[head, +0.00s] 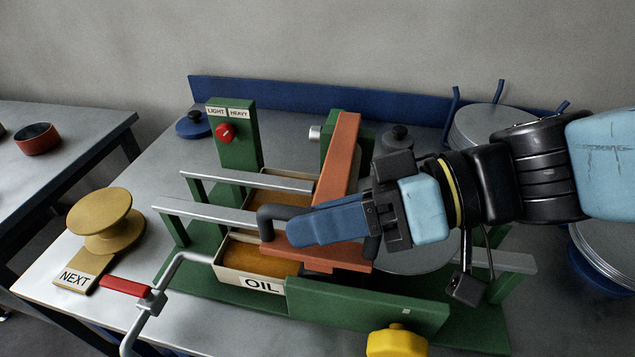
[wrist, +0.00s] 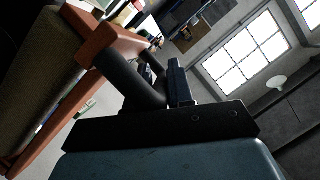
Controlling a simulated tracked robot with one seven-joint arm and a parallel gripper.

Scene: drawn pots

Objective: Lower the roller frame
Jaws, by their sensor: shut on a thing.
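The orange-brown roller frame (head: 341,150) sits over the green machine, with a long bar slanting towards the back and a flat front part (head: 345,257). A dark handle (head: 267,216) stands on the front part. My gripper (head: 312,226) is shut on this handle, with its blue finger lying along it. In the wrist view the dark handle (wrist: 128,78) runs from the orange frame (wrist: 107,42) down to my gripper (wrist: 165,100). My gripper hides much of the frame's right side in the head view. A brownish rounded body (wrist: 38,65) shows beside the frame.
A tray marked OIL (head: 262,284) holds amber liquid below the frame. Grey rails (head: 205,212) run to its left. A red-handled crank (head: 126,287), a yellow knob (head: 396,343) and a green post with a red knob (head: 236,135) stand around. A tan spool (head: 103,222) is at left.

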